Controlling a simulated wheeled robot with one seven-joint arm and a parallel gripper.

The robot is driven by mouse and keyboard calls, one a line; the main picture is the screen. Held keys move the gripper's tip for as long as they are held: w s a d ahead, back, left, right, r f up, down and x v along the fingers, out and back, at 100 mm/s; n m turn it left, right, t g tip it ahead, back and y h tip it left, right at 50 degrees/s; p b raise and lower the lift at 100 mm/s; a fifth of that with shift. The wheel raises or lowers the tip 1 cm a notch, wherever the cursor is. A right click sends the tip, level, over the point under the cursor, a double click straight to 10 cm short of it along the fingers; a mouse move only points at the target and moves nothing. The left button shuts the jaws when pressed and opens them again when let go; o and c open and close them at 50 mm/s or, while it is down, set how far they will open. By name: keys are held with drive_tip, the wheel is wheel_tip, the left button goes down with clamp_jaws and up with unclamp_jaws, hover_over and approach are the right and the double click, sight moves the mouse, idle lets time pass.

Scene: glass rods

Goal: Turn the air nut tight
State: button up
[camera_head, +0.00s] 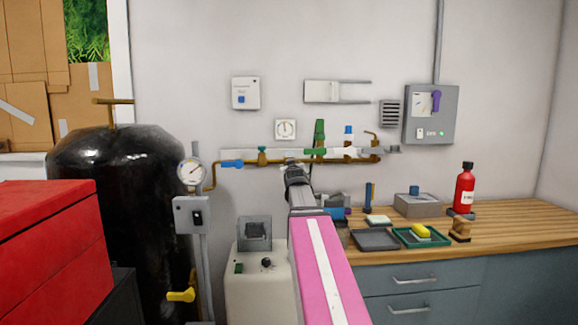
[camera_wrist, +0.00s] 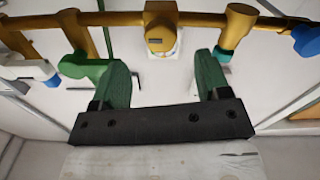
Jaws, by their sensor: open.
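A brass pipe (camera_wrist: 200,19) runs across the top of the wrist view; it also shows along the wall in the head view (camera_head: 222,176). A brass fitting (camera_wrist: 162,32) sits on it at the centre, with a pale part and a blue ring below; it may be the air nut, but I cannot be sure. My gripper (camera_wrist: 161,65) is open and empty, its two green fingers apart on either side of this fitting in the picture. I cannot tell how far it stands off. In the head view my gripper (camera_head: 291,168) hides this stretch of pipe.
A green lever (camera_wrist: 82,68) appears close to my left finger. A brass and teal valve (camera_wrist: 232,32) and a blue handle (camera_wrist: 309,42) are to the right. A bench (camera_head: 480,232) with trays and a red bottle (camera_head: 464,189) stands right. A black tank (camera_head: 125,215) stands left.

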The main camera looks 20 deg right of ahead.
drive_tip(key=x, duration=0.7)
drive_tip(key=shift+w+d, duration=0.1)
drive_tip(key=shift+w, duration=0.2)
drive_tip(key=c, duration=0.9)
